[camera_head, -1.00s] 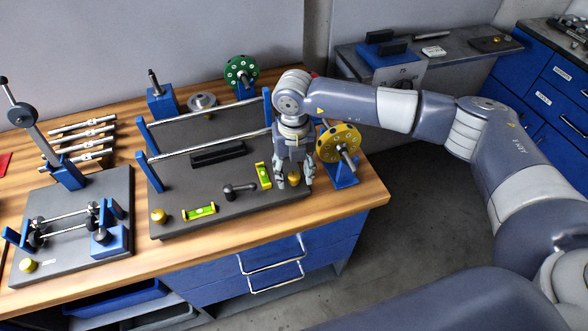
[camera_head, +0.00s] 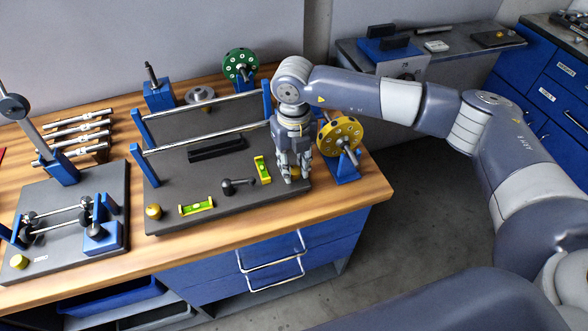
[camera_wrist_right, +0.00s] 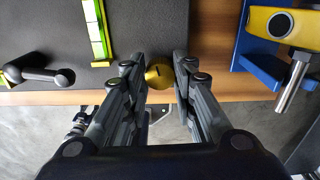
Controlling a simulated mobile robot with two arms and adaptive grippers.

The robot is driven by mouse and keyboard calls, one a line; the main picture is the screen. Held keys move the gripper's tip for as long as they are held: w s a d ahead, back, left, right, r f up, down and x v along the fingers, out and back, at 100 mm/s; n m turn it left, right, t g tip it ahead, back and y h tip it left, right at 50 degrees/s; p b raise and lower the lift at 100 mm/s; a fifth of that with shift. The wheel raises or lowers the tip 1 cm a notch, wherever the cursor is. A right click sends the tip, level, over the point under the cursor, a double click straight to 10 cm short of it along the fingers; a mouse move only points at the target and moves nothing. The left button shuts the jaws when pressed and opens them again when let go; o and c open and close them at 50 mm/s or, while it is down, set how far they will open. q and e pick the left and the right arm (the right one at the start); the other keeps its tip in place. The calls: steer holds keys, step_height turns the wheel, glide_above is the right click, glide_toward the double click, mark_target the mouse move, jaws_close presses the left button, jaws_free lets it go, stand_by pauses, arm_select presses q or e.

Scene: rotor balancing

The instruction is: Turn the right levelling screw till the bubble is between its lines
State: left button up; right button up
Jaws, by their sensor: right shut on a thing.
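The right levelling screw, a brass knob (camera_wrist_right: 159,77), sits at the front right corner of the dark base plate (camera_head: 240,212). My right gripper (camera_head: 293,177) points down over it, and in the right wrist view its fingers (camera_wrist_right: 160,76) are shut on the knob from both sides. The left levelling screw (camera_head: 153,211) is a brass knob at the front left corner. A yellow-green level (camera_head: 197,207) lies along the front edge, and a second level (camera_head: 262,169) stands crosswise near the gripper; it also shows in the wrist view (camera_wrist_right: 97,32). The bubbles are too small to place. My left gripper is not in view.
A black lever (camera_head: 238,186) lies between the levels. Two rails on blue posts cross the plate. A yellow rotor (camera_head: 340,136) on a blue stand is close right of my gripper. A green rotor (camera_head: 240,64) stands behind. A smaller fixture (camera_head: 70,255) is at left.

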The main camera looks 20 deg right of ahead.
mark_target(294, 169)
steer(key=n+b, duration=0.3)
steer(key=shift+f, duration=0.2)
steer(key=shift+r+n+b, duration=0.2)
steer(key=shift+n+b, duration=0.7)
steer(key=shift+b, duration=0.15)
steer(key=shift+r, duration=0.1)
steer(key=o, duration=1.1)
step_height(294, 169, up, 12)
steer(key=shift+f, duration=0.1)
